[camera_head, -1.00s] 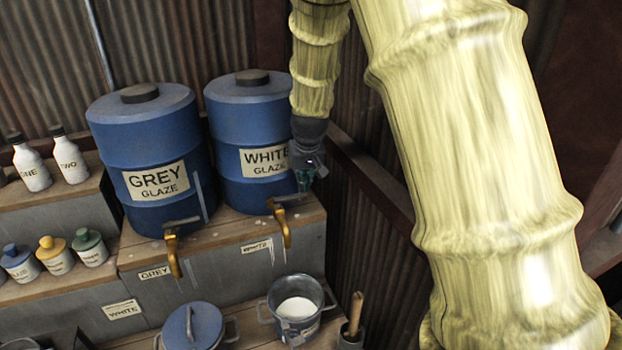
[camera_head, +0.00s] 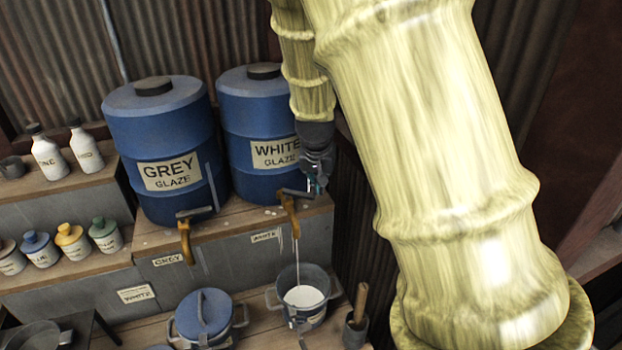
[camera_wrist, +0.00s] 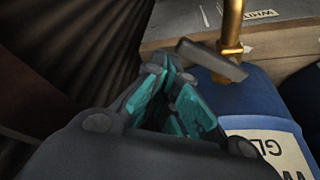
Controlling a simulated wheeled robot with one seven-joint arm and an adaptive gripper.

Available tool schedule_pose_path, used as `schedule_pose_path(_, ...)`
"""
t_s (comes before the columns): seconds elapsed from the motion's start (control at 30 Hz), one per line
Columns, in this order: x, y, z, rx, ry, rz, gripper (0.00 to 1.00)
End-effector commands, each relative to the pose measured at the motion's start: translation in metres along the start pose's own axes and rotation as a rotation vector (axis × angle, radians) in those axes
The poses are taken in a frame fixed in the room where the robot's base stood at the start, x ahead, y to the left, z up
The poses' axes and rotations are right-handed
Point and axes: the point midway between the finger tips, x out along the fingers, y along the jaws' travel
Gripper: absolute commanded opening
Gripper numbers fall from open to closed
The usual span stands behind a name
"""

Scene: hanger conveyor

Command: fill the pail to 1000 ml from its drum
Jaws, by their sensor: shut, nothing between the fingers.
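The blue white-glaze drum (camera_head: 255,125) stands on a wooden shelf. A thin white stream (camera_head: 296,252) runs from its brass tap (camera_head: 290,210) into the open grey pail (camera_head: 301,273) below. White glaze (camera_head: 303,296) lies in the pail; I cannot read its level. My gripper (camera_head: 317,186) is shut and empty beside the tap's dark lever (camera_head: 296,192). In the wrist view, the teal fingertips (camera_wrist: 178,82) are close to the lever (camera_wrist: 211,60); I cannot tell whether they touch it. The tap (camera_wrist: 232,28) and drum (camera_wrist: 245,100) also show there.
The grey-glaze drum (camera_head: 158,120) and its tap (camera_head: 186,240) are to the left. A lidded blue pot (camera_head: 204,312) stands left of the pail, and a cup with a wooden handle (camera_head: 359,305) stands right. Bottles (camera_head: 48,158) and small jars (camera_head: 71,243) fill the left shelves.

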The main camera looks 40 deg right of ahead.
Motion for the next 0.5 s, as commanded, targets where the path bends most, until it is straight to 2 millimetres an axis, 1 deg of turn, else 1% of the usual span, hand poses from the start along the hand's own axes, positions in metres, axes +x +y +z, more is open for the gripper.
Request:
schedule_pose_path(0.17,-0.0011,-0.0003,0.0038,-0.002,-0.001,0.0,0.0)
schedule_pose_path(0.5,-0.0013,-0.0005,0.0047,-0.002,-0.001,-0.001,0.0)
